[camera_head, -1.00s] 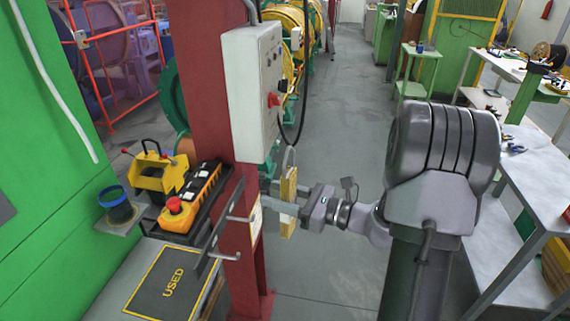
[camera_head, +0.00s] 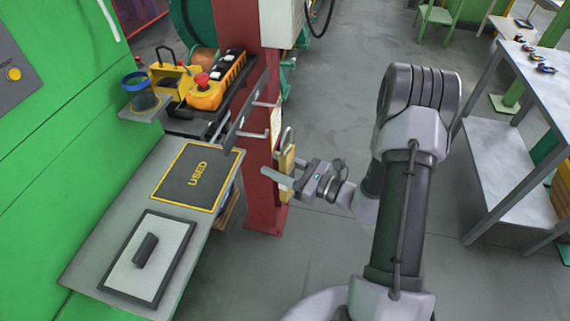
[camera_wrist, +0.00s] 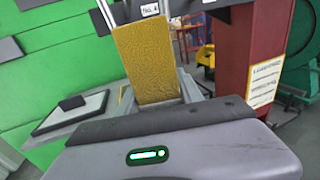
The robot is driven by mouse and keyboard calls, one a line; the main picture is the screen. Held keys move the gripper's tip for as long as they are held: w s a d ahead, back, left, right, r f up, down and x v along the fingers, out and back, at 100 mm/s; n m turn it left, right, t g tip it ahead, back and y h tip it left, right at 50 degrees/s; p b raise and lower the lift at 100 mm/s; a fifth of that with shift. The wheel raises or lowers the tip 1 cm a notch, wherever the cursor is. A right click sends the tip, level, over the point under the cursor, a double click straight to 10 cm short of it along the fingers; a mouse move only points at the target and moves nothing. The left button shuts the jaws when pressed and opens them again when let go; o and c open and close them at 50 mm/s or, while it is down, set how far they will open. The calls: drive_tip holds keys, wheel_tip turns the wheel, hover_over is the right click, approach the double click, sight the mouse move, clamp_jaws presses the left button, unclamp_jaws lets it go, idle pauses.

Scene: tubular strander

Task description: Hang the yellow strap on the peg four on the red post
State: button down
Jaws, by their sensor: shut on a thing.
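The yellow strap (camera_head: 287,160) hangs upright in my gripper (camera_head: 290,181), beside the red post (camera_head: 264,210). A grey loop shows at its top. In the wrist view the strap (camera_wrist: 145,62) stands upright between the jaws, and my gripper (camera_wrist: 160,98) is shut on it. The dark peg rail (camera_head: 236,120) on the post carries grey pegs (camera_head: 252,134); the strap is to their right and lower in the picture. In the wrist view a white label (camera_wrist: 150,9), apparently reading No. 4, shows on the rail at the strap's top. Whether the loop touches a peg cannot be told.
A black tray with a yellow control box (camera_head: 208,94) sits behind the rail. A bench with a USED mat (camera_head: 196,176) and a handled plate (camera_head: 148,256) lies left of the post. A grey table (camera_head: 520,150) stands right.

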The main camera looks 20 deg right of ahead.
drive_tip(key=w+a+f+b, duration=0.1)
drive_tip(key=w+a+f, duration=0.1)
drive_tip(key=w+a, duration=0.3)
drive_tip(key=shift+a+f, duration=0.25)
drive_tip(key=shift+a, duration=0.8)
drive_tip(key=c, duration=0.7)
unclamp_jaws()
